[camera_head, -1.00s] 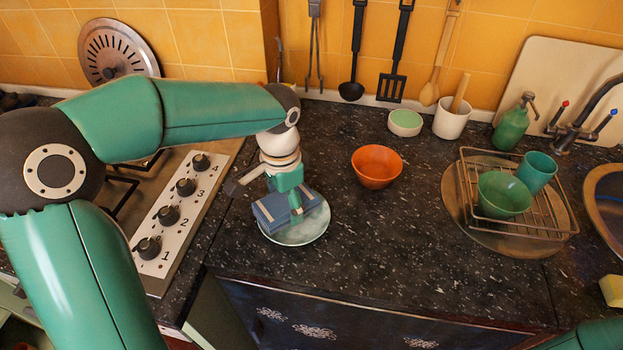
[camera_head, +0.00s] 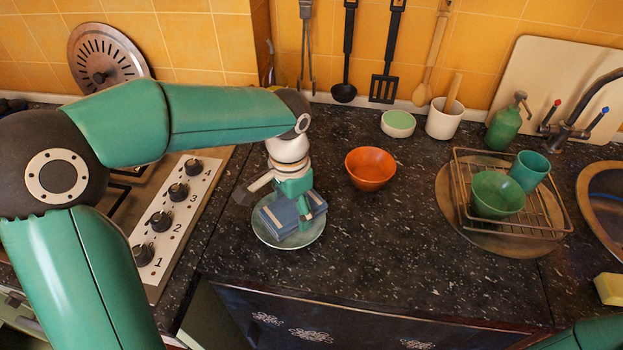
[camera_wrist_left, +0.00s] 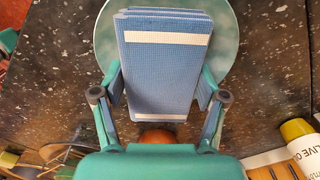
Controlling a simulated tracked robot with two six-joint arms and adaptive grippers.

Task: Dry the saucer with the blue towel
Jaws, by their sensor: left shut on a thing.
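The saucer (camera_head: 262,232) is pale green and lies flat on the dark counter, left of the orange bowl. The blue towel (camera_head: 281,217) is folded, with pale stripes, and rests on or just above the saucer. My left gripper (camera_head: 304,212) points down and is shut on the towel. In the left wrist view the towel (camera_wrist_left: 160,65) sits between the two fingers (camera_wrist_left: 160,90) and covers the middle of the saucer (camera_wrist_left: 228,35), whose rim shows around it. I cannot tell whether the towel presses on the saucer. My right gripper is not in view.
An orange bowl (camera_head: 371,169) stands right of the saucer. A dish rack (camera_head: 535,220) with a green bowl (camera_head: 497,194) and a teal cup (camera_head: 529,170) is farther right. The stove (camera_head: 170,225) is at the left. The counter between bowl and rack is clear.

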